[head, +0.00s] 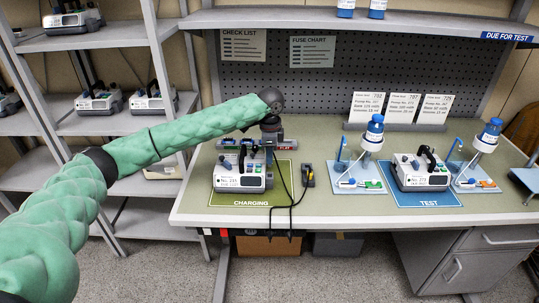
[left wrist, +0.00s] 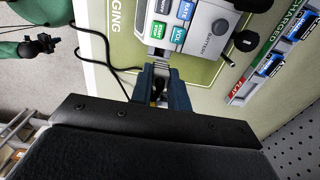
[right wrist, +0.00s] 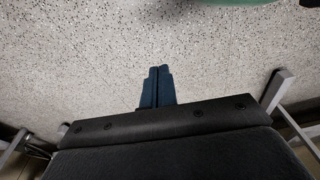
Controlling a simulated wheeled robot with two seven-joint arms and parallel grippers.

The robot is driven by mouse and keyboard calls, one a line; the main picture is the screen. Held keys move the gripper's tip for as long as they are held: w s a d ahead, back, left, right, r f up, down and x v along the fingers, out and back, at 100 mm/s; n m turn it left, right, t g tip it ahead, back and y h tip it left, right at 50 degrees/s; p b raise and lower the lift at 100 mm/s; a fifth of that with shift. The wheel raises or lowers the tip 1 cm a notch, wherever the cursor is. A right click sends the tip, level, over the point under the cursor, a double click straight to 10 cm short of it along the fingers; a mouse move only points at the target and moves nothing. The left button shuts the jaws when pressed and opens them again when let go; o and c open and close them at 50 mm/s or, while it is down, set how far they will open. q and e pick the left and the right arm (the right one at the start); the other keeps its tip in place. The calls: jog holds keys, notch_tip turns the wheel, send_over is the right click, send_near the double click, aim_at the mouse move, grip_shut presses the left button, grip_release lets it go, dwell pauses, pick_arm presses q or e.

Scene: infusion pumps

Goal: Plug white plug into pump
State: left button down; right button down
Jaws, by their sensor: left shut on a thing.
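The pump (head: 240,171) stands on the green charging mat (head: 281,184); its side marked BATTERY (left wrist: 212,30) shows in the left wrist view. My left gripper (head: 270,139) points down behind the pump's right rear corner. In the left wrist view its fingers (left wrist: 160,82) are shut on the white plug, of which only a pale ribbed bit (left wrist: 160,64) shows at the pump's edge. Whether the plug is seated I cannot tell. A black cable (left wrist: 108,70) runs to these fingers. My right gripper (right wrist: 157,87) is shut and empty above the floor.
Battery rails marked CHARGED (left wrist: 284,45) and FLAT (head: 286,148) lie behind the pump. A small dark box (head: 307,174) sits to its right. Two cables (head: 281,207) hang over the front edge. A second pump (head: 421,170) stands on the blue TEST mat (head: 428,198).

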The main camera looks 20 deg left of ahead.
aim_at(269, 166)
pick_arm(q)
jog(key=shift+f+b, duration=0.5)
jog(key=shift+f, duration=1.2)
pick_arm(e)
jog(key=shift+w+a+r, duration=0.1)
jog(key=shift+a+r, duration=0.05)
jog(key=shift+r, duration=0.45)
jog(key=shift+w+a+r, duration=0.1)
jog(key=shift+r, duration=0.45)
pick_arm(q)
jog(key=shift+p, duration=1.4)
pick_arm(e)
jog(key=shift+r, duration=1.25)
pick_arm(q)
jog(key=shift+f+p, duration=0.75)
jog(key=shift+f, duration=0.15)
pick_arm(e)
jog(key=shift+r, duration=0.7)
pick_arm(q)
jog(key=shift+f+p, duration=0.25)
jog(key=shift+p, duration=0.15)
pick_arm(e)
jog(key=shift+r, duration=0.45)
pick_arm(q)
jog(key=c, duration=0.9)
grip_release()
